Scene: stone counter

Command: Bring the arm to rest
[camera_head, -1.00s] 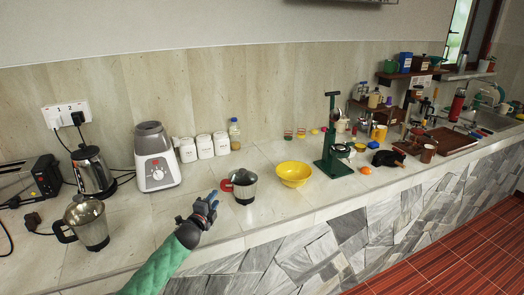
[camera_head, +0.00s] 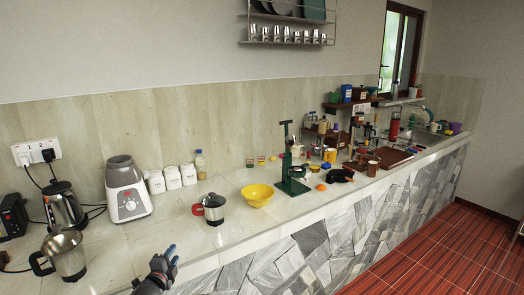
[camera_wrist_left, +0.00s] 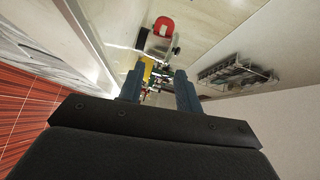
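My left gripper (camera_head: 166,264) is low in the head view, over the front edge of the counter (camera_head: 130,262). In the left wrist view its two blue fingers (camera_wrist_left: 160,88) stand apart with nothing held between them. A steel jar with a dark top and red handle (camera_head: 214,210) stands upright on the counter, beyond the gripper and clear of it. The jar's red handle also shows in the left wrist view (camera_wrist_left: 163,26). Most of my left arm is out of the head view. My right gripper is not in view.
A second steel jar (camera_head: 68,258) stands at the left, near the kettle (camera_head: 63,205) and grey blender base (camera_head: 127,190). A yellow bowl (camera_head: 257,195) and green stand (camera_head: 289,180) are to the right. Open floor (camera_head: 430,255) lies in front of the counter.

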